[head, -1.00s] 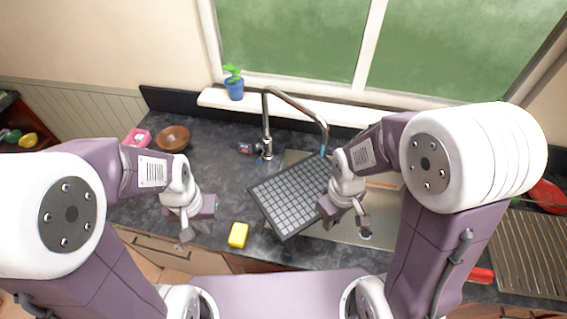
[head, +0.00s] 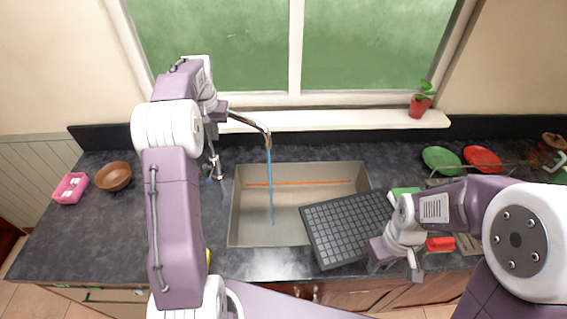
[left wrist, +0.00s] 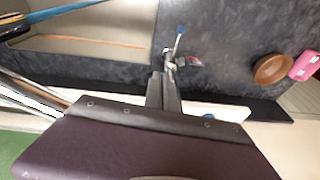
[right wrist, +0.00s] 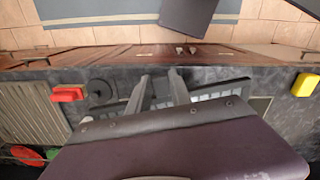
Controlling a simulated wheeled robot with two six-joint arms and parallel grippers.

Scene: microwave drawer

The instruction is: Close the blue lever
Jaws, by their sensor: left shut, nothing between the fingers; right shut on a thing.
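The faucet's lever with a blue tip (head: 210,180) stands at the faucet base, left of the sink. It also shows in the left wrist view (left wrist: 179,38), just beyond the fingertips. Blue water (head: 271,185) runs from the spout (head: 262,127) into the sink. My left gripper (left wrist: 165,75) is shut and empty close to the faucet base; I cannot tell whether it touches the lever. My right gripper (right wrist: 158,75) is shut on the dark gridded rack (head: 345,225), which lies tilted across the sink's right front part.
The sink (head: 255,240) is mostly open at left. A brown bowl (head: 113,177) and a pink item (head: 70,188) stand far left. A yellow sponge (right wrist: 305,85) lies on the counter. Green (head: 441,160) and red plates (head: 482,159) stand at right. A red-potted plant (head: 420,100) is on the sill.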

